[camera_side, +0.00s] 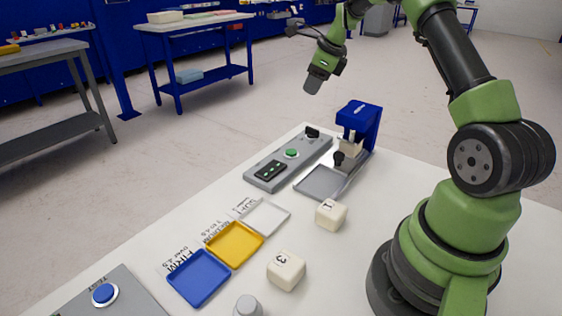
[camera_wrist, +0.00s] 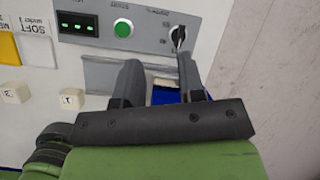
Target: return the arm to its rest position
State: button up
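My gripper (camera_side: 313,86) hangs in the air above and behind the press, at the end of my raised arm. In the wrist view its two fingers (camera_wrist: 158,72) stand apart with nothing held between them. A cream foam block marked 1 (camera_side: 331,214) sits on the table in front of the press. A block marked 3 (camera_side: 286,270) sits nearer the front. Another pale block (camera_side: 350,148) is in the blue press (camera_side: 362,115), partly hidden by it. The wrist view also shows block 1 (camera_wrist: 71,98) and the block (camera_wrist: 14,92) to its left.
A grey control panel (camera_side: 262,176) with a green button stands left of the press. White (camera_side: 265,218), yellow (camera_side: 234,243) and blue (camera_side: 198,278) trays lie along the table's left side. A grey panel with a blue button (camera_side: 105,294) is at front left. Air around my gripper is clear.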

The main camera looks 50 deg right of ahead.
jog(key=s+a+r+n+t, duration=0.1)
jog(key=s+a+r+n, duration=0.2)
jog(key=a+r+n, duration=0.5)
jog(key=s+a+r+n, duration=0.4)
jog(key=a+r+n, duration=0.15)
jog(key=a, duration=0.45)
jog(key=s+a+n+y, duration=0.1)
jog(key=s+a+n, duration=0.4)
jog(key=s+n, duration=0.2)
jog(key=s+a+n+t+y, duration=0.1)
jog(key=s+a+n, duration=0.4)
jog(key=s+n, duration=0.2)
jog(key=shift+s+f, duration=0.4)
jog(key=shift+s, duration=0.7)
